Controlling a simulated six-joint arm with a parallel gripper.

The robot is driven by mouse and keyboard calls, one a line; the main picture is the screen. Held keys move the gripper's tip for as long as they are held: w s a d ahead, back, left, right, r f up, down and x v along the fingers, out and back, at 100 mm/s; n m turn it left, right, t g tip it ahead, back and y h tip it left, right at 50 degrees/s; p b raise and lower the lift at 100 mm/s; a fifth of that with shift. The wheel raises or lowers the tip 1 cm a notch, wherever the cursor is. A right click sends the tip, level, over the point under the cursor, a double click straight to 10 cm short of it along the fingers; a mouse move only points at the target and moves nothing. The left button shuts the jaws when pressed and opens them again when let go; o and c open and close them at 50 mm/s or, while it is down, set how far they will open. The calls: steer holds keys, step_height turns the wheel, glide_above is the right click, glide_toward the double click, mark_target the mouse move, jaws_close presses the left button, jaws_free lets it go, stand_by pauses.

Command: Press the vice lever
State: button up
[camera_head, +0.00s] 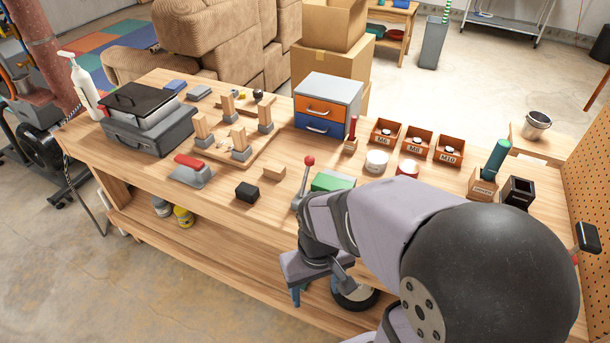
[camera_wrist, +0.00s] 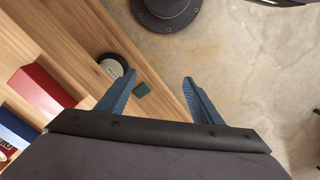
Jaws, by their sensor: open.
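The vice lever (camera_head: 304,180) is a thin grey rod with a red ball knob on top, standing nearly upright at the bench's front edge. Its lower end and most of the vice are hidden behind my arm; a green and white block shows just right of it. My gripper (camera_head: 318,288) hangs in front of the bench edge, below and apart from the knob, with its fingers partly hidden. In the wrist view my gripper (camera_wrist: 157,77) has two blue fingers spread wide with nothing between them. The lever does not show clearly in the wrist view.
The wooden bench (camera_head: 240,215) holds a block fixture (camera_head: 225,150), a drawer unit (camera_head: 327,104), orange bins (camera_head: 417,143), a black cube (camera_head: 247,192) and a grey tool with a red top (camera_head: 191,171). A round tin (camera_wrist: 112,65) shows below my fingers. Open floor lies before the bench.

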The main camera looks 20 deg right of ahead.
steer(key=shift+w, duration=0.15)
steer(key=c, duration=1)
steer(key=shift+w, duration=0.25)
jaws_close()
steer(key=w+d+r+m+t+y+b, duration=0.1)
steer(key=w+d+m+y, duration=0.1)
steer(key=w, duration=0.4)
steer(key=w+d+r+m+t+y, duration=0.1)
steer(key=w+d+r+m+y, duration=0.1)
steer(key=w+d+y, duration=0.2)
steer(key=w+d+r+m+t+y+b, duration=0.1)
steer(key=w+d+r+y, duration=0.1)
steer(key=w, duration=0.7)
steer(key=shift+w+d+r+m+y+b, duration=0.1)
steer(key=shift+d+m+y+b, duration=0.15)
steer(key=shift+d, duration=0.4)
steer(key=shift+w+d+r+m+y+b, duration=0.15)
steer(key=shift+d+y, duration=0.2)
steer(key=shift+d, duration=0.3)
steer(key=s+d+m+t+y+b, duration=0.1)
steer(key=d+t+b, duration=0.3)
steer(key=d, duration=0.5)
steer(key=s+d+m+t+y+b, duration=0.1)
steer(key=d+m+t+y+b, duration=0.2)
steer(key=d, duration=0.7)
steer(key=shift+s+d+m+t+b, duration=0.15)
steer(key=shift+s+m+t+b, duration=0.2)
steer(key=shift+t, duration=0.75)
steer(key=shift+w+f, duration=0.1)
